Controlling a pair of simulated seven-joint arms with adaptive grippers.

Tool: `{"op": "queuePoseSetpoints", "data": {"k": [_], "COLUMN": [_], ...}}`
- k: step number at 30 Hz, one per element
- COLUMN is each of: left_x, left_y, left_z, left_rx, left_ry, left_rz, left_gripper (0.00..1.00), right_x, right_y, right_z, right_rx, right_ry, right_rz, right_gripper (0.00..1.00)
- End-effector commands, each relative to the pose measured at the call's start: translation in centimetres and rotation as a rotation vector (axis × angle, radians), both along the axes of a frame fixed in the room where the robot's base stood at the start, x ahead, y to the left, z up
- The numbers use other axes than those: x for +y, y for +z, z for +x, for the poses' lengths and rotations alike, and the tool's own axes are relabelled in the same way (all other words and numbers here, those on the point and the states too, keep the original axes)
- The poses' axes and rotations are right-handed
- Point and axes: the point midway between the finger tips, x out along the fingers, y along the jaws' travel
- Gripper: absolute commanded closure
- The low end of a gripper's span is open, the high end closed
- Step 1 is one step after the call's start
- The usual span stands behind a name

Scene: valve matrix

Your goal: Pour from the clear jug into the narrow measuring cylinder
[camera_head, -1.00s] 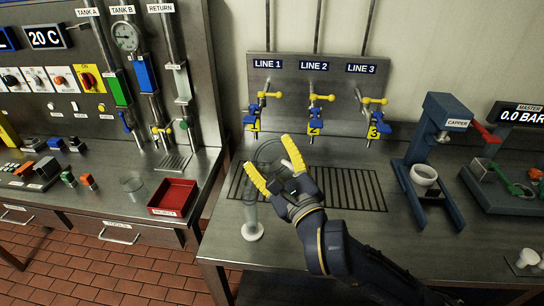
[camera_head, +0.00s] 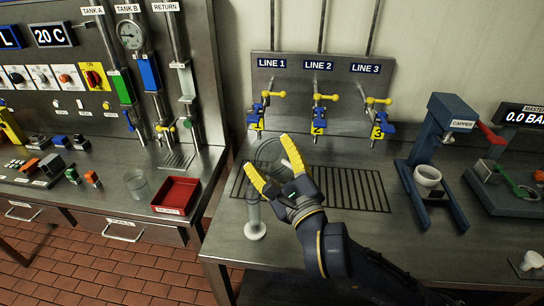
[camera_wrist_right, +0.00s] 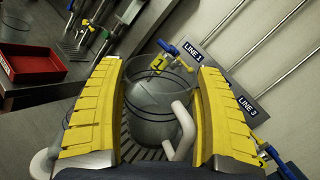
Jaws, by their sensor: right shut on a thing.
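My right gripper (camera_head: 268,155) has its yellow fingers on either side of the clear jug (camera_head: 266,148) and is shut on it. In the right wrist view the see-through jug (camera_wrist_right: 150,112) sits between the fingers, its pale handle (camera_wrist_right: 183,130) toward the camera. I cannot tell how much liquid it holds. The narrow measuring cylinder (camera_head: 253,212) stands upright on the bench on a white round foot (camera_head: 255,231), just below and left of the jug in the head view. The fingers partly cover its upper part. No stream is visible. My left gripper is not in view.
A slotted drain grate (camera_head: 350,190) lies under the LINE 1 to 3 valves (camera_head: 318,112). A red tray (camera_head: 176,195) and a clear beaker (camera_head: 137,184) stand on the left bench, across a gap. The blue capper (camera_head: 437,140) stands to the right.

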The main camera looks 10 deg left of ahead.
Motion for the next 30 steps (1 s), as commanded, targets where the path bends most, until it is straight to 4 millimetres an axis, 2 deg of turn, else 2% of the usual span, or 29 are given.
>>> {"op": "queuePoseSetpoints", "data": {"k": [30], "left_x": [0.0], "left_y": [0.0], "left_z": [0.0], "left_rx": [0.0], "left_ry": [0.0], "left_rz": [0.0], "left_gripper": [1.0], "right_x": [0.67], "right_y": [0.36], "right_z": [-0.75], "right_rx": [-0.07], "right_ry": [0.001], "right_rz": [-0.061], "right_gripper": [0.76]}}
